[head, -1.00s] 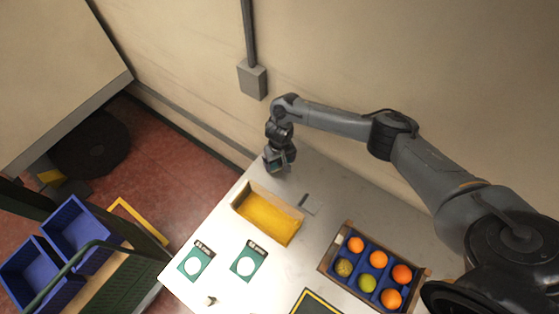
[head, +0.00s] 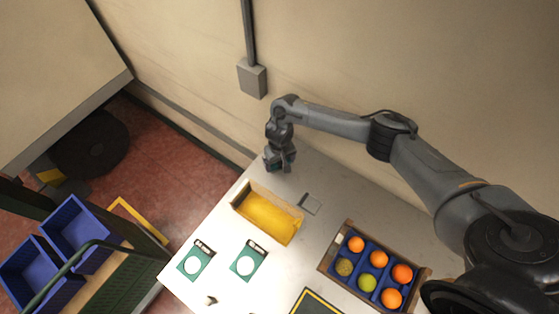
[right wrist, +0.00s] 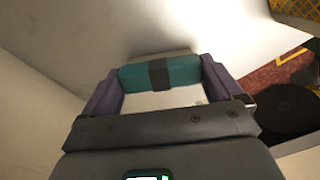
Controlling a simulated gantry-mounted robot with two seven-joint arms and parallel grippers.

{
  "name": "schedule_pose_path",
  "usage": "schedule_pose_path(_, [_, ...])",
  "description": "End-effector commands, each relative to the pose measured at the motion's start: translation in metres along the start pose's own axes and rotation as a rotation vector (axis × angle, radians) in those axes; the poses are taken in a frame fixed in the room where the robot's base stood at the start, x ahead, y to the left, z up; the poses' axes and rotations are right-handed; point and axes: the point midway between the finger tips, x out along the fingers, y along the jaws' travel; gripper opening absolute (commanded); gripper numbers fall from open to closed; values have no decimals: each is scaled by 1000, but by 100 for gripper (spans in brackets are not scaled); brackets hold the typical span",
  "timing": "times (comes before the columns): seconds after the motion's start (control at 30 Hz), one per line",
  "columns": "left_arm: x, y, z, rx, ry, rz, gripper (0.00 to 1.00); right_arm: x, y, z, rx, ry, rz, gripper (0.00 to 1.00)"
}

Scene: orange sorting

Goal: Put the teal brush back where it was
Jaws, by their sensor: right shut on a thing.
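My right gripper (head: 279,168) is at the far edge of the table, near the wall and just behind the yellow-floored tray. It is shut on the teal brush, which shows in the right wrist view as a teal bar (right wrist: 133,79) with a dark band around its middle. The bar spans between the two purple fingers (right wrist: 160,88). In the head view the brush is mostly hidden by the gripper. A pale table surface lies beyond it in the wrist view; I cannot tell whether the brush touches it. My left gripper is not in view.
The yellow-floored tray (head: 243,212) stands near the gripper. A small grey square (head: 310,204) lies to its right. Two green cards with white discs (head: 196,261) (head: 249,260) lie nearer. A wooden crate (head: 324,262) holds oranges and greenish fruit. Blue bins (head: 78,222) stand off the table.

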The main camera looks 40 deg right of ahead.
Motion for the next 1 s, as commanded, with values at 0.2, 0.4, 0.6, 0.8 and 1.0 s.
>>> schedule_pose_path(0.2, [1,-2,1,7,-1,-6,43,3,0,0,0,0,0,62])
schedule_pose_path(0.4, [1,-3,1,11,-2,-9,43,3,0,0,0,0,0,100])
schedule_pose_path(0.6, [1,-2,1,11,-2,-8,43,3,0,0,0,0,0,100])
schedule_pose_path(0.8, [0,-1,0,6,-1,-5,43,2,0,0,0,0,0,100])
schedule_pose_path(1.0, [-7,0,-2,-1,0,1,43,-5,0,0,0,0,0,100])
